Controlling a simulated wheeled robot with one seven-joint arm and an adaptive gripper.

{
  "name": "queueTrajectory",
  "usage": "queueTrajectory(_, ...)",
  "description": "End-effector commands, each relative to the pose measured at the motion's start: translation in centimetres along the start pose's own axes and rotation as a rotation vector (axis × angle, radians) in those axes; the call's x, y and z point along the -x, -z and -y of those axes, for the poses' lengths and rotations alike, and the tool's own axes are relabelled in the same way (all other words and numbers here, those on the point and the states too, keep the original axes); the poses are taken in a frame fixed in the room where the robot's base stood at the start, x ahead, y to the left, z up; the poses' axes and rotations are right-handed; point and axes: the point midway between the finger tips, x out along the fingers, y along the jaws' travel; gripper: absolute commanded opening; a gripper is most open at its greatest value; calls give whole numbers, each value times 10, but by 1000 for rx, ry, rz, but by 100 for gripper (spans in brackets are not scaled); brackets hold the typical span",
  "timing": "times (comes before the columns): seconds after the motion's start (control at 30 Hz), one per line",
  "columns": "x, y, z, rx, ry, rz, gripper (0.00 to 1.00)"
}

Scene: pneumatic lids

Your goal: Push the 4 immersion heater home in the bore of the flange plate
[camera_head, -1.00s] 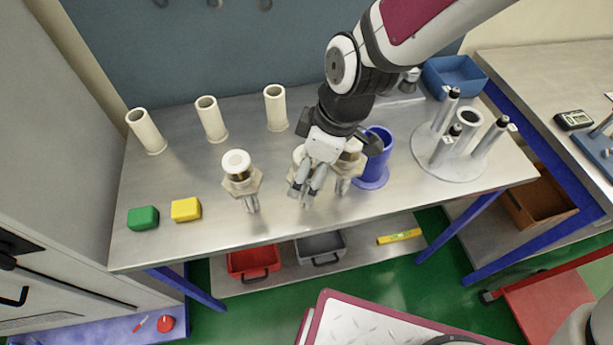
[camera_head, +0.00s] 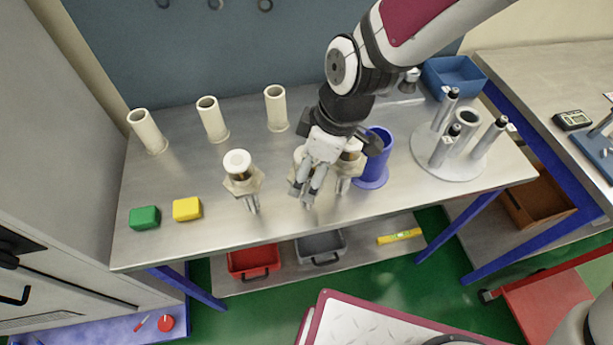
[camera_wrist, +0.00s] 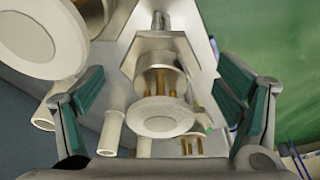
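Several immersion heaters with round white caps, brass-coloured rods and hexagonal flanges stand on the table: a left one (camera_head: 241,180), one largely hidden behind my gripper, and a right one (camera_head: 349,163). My gripper (camera_head: 304,193) is open and low over the middle heater. In the wrist view, the middle heater (camera_wrist: 162,117) lies between the parted fingers of my gripper (camera_wrist: 160,90), with gaps on both sides. Its hexagonal flange (camera_wrist: 158,52) is beyond the cap. Another white cap (camera_wrist: 30,35) is at upper left. I cannot tell which part is the flange plate, or how deep the heaters sit.
A blue cylinder (camera_head: 379,145) stands close right of the heaters. A round grey stand (camera_head: 455,168) with upright posts is farther right. Several cream tubes (camera_head: 212,118) stand at the back. Green (camera_head: 145,218) and yellow (camera_head: 187,209) blocks lie at the left.

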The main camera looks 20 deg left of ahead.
Motion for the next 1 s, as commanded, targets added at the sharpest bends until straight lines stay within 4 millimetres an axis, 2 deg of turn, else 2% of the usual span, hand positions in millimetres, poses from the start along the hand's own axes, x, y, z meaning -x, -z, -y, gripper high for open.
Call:
queueTrajectory(0.03, 0, 0, 0, 0, 0, 0, 71)
queueTrajectory(0.2, 0, 0, 0, 0, 0, 0, 32)
queueTrajectory(0.27, 0, 0, 0, -1, 0, 0, 21)
queueTrajectory(0.57, 2, 0, 0, -1, 1, 1, 21)
queueTrajectory(0.63, 6, 1, 0, -1, 1, 1, 14)
queueTrajectory(0.7, 10, 2, 0, -1, 1, 1, 0)
queueTrajectory(1.0, 27, 7, 1, -2, -1, -1, 0)
